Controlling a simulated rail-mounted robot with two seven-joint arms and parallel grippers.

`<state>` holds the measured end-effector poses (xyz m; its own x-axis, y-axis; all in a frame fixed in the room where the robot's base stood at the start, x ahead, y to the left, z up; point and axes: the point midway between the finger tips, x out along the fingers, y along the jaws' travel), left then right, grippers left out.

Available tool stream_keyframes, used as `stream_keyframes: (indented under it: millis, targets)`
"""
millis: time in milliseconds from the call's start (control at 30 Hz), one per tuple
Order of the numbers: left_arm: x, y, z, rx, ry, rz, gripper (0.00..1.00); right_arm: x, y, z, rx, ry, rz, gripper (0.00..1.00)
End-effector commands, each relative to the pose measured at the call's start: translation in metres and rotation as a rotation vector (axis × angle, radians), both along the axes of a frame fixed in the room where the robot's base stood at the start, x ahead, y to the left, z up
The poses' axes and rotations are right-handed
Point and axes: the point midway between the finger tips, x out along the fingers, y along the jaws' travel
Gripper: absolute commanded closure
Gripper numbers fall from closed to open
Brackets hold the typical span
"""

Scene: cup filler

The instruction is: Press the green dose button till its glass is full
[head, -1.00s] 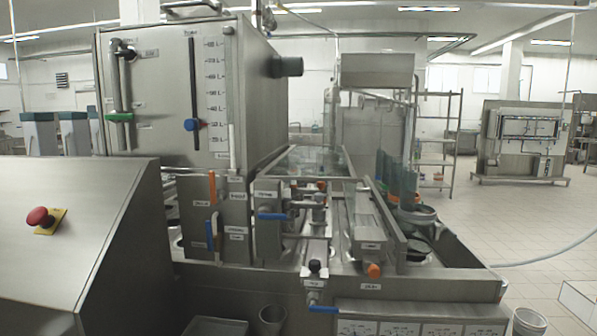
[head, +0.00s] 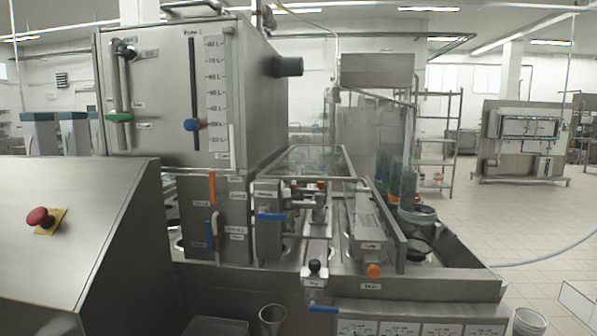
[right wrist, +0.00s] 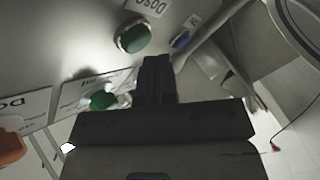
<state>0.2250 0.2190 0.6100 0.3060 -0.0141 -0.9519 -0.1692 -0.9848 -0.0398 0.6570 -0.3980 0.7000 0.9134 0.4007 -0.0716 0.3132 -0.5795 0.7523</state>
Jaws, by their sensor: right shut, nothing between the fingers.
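In the right wrist view a round green button (right wrist: 133,38) in a pale ring sits on a grey panel, under a label reading "Dose" (right wrist: 152,5). My right gripper (right wrist: 157,62) is shut and empty. Its fingertips show just below and right of the green button, with a small gap in the picture; the distance in depth is unclear. A second green knob or button (right wrist: 103,100) lies lower left, partly hidden by the gripper body. I cannot make out the glass belonging to the button or its level. Neither gripper shows in the head view.
The head view shows a steel tank (head: 160,70), a red stop button (head: 40,217), valves with blue levers (head: 272,216) and a cup (head: 272,318).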

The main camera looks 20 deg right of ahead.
Motion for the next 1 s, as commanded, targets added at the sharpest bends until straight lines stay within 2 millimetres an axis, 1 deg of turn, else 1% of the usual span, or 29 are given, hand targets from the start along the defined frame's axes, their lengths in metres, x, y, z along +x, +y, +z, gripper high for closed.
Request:
stream_keyframes:
  millis: [133,400,1000]
  targets:
    - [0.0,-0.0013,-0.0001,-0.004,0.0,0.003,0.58,0.0046,-0.0018,0.0006,0.0,-0.001,-0.001,1.0]
    - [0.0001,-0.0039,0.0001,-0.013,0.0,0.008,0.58,0.0049,-0.0021,0.0003,0.0,0.0,0.0,1.0]
    - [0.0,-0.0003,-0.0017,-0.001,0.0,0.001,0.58,0.0092,-0.0043,-0.0002,0.0,0.0,-0.001,1.0]
